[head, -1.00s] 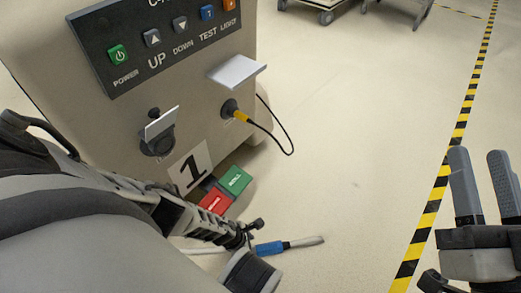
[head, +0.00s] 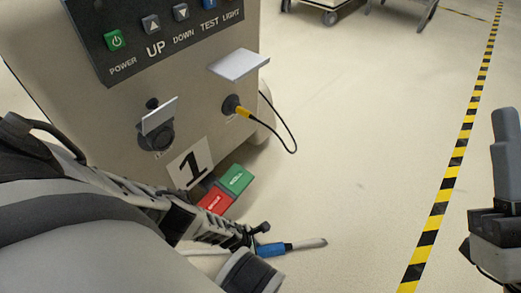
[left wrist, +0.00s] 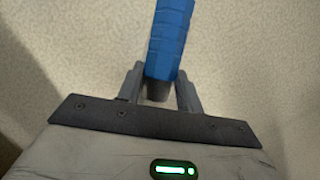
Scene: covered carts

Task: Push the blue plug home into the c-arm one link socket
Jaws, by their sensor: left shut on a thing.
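The blue plug (head: 270,249) is in my left gripper (head: 252,240), low in front of the cart, with its pale cable end pointing right. In the left wrist view the blue plug (left wrist: 170,40) stands between the two fingers (left wrist: 158,92), which are shut on it. The cart marked 1 (head: 100,110) has a round dark socket (head: 157,138) with a grey flap (head: 159,115) standing out over it. The socket's opening is mostly hidden by the flap. My right gripper (head: 507,150) is cut off at the right edge; only one finger shows.
Red (head: 215,200) and green (head: 236,179) pedals sit at the cart's foot. The floor right of the cart is clear up to the striped tape (head: 446,190).

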